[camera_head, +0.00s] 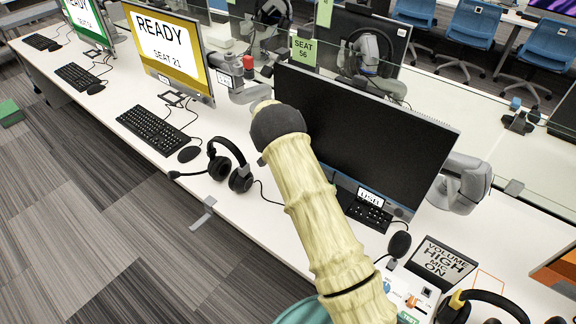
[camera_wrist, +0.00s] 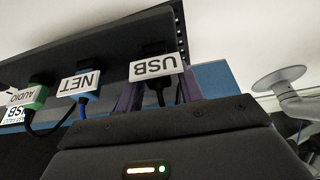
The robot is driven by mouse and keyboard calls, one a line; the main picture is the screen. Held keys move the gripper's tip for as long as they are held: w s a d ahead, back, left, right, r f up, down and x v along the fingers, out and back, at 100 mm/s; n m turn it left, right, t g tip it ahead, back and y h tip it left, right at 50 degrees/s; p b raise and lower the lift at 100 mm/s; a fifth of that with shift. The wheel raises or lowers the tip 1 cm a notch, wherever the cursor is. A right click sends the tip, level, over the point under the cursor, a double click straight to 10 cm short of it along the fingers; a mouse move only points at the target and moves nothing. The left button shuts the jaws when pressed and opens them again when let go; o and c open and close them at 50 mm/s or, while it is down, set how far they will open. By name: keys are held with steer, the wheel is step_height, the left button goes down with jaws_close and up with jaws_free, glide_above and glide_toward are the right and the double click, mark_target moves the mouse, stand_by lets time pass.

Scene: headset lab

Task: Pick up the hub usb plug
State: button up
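The hub usb plug (camera_wrist: 158,88) is a black plug with a white tag reading USB, upside down in the wrist view. It sits in the underside of a dark panel or hub (camera_wrist: 120,45). My gripper (camera_wrist: 160,94) has its two dark purple fingers apart, one on each side of the plug below the tag. I cannot tell whether they touch it.
A blue plug tagged NET (camera_wrist: 78,84) and a green plug tagged AUDIO (camera_wrist: 36,97) sit beside it with cables. A black monitor (camera_head: 365,130) stands behind.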

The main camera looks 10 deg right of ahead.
steer(key=c, duration=0.7)
step_height(320, 180, up, 10)
steer(key=shift+b, duration=0.95)
